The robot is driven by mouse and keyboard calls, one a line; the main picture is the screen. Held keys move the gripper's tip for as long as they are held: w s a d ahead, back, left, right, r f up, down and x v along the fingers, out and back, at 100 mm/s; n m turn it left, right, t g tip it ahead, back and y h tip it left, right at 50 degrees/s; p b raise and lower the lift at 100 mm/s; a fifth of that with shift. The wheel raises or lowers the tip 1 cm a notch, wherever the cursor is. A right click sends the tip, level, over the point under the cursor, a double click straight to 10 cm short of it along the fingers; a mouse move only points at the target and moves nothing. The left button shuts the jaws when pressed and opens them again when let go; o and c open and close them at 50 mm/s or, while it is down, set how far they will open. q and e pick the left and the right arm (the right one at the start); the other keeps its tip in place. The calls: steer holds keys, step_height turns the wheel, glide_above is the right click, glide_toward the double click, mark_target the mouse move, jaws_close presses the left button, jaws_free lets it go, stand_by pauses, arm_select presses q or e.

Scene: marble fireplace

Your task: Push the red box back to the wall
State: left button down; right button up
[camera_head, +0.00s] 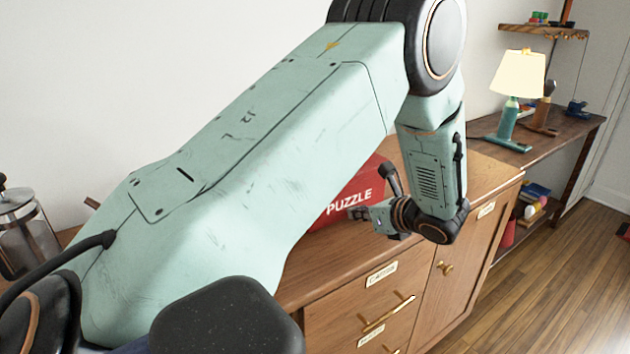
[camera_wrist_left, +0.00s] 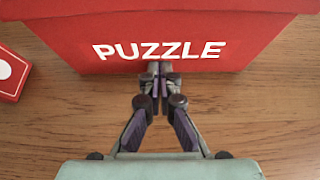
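The red box (camera_head: 349,196) with white "PUZZLE" lettering stands on the wooden cabinet top, partly hidden behind my left arm in the head view. In the left wrist view the red box (camera_wrist_left: 240,38) fills the top of the picture, its lettered face towards me. My left gripper (camera_wrist_left: 157,72) is shut with nothing between its fingers. Its tips are at the lower edge of the lettered face, touching or very close to it. In the head view the left gripper (camera_head: 358,213) is at the box's front, low over the cabinet top. My right gripper is not in view.
A small red box (camera_wrist_left: 14,74) lies left of the big one. The wooden cabinet (camera_head: 400,290) has drawers and a door with brass handles. A glass press (camera_head: 25,235) stands at the far left. A desk (camera_head: 560,135) with a lamp (camera_head: 515,90) is at the right.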

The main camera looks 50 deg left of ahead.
mark_target(351, 203)
arm_select(q)
steer(key=shift+a, duration=0.25)
steer(key=shift+w+a, duration=0.2)
steer(key=shift+a, duration=1.85)
steer(key=shift+w+a+p, duration=0.2)
steer(key=shift+a+p, duration=0.35)
steer(key=shift+a, duration=1.45)
steer(key=shift+w+a+p, duration=0.15)
steer(key=shift+a+p, duration=0.35)
steer(key=shift+a, duration=1.45)
steer(key=shift+s+d+p, duration=0.2)
steer(key=shift+d+p, duration=0.45)
steer(key=shift+d, duration=1.85)
step_height(351, 203, up, 8)
steer(key=p, duration=0.7)
steer(key=shift+p, duration=0.35)
